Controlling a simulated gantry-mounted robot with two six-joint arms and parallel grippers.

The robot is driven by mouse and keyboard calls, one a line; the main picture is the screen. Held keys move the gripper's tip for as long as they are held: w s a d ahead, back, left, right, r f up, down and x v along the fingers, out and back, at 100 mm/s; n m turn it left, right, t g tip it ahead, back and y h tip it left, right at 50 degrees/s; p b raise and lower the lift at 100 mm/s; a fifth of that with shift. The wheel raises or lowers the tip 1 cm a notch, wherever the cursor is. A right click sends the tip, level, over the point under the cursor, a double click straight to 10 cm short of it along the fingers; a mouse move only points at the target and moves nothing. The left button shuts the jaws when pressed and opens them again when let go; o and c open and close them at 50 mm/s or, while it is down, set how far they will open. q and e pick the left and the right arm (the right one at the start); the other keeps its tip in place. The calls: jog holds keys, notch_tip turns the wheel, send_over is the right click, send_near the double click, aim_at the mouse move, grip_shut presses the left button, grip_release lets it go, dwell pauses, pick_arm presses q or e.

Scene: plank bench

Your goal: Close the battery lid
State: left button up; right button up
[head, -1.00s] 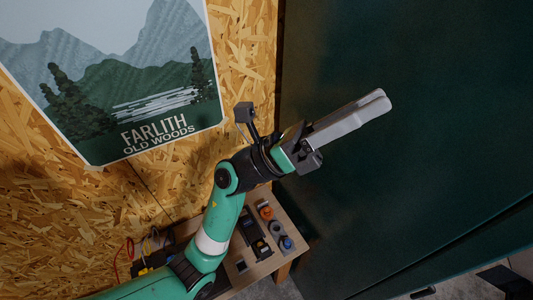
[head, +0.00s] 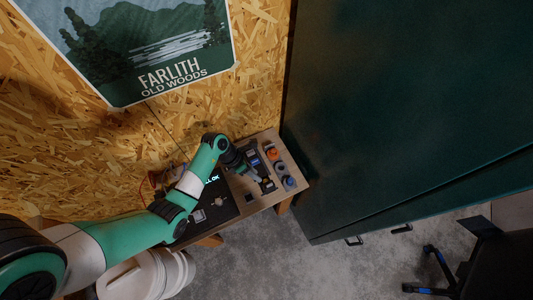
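My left gripper (head: 251,174) is over the wooden bench (head: 262,202), pointing down among small dark items. It is too small and dark here to tell whether its fingers are open or shut. A dark device (head: 267,185) lies close beside the fingers on the bench. I cannot make out a battery lid or how it stands; the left arm and gripper cover part of that area. My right gripper is not in view.
An orange-topped item (head: 271,154), a grey one and a blue-topped one (head: 289,182) line the bench's right side. A large dark green cabinet (head: 400,110) stands right. White round containers (head: 150,275) are below.

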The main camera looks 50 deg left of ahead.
aim_at(269, 186)
pick_arm(q)
jog(key=b+x, duration=0.3)
jog(key=x, duration=0.6)
jog(key=shift+w+d+f, duration=0.1)
jog(key=shift+d+f, duration=0.05)
jog(key=shift+f, duration=0.05)
grip_shut()
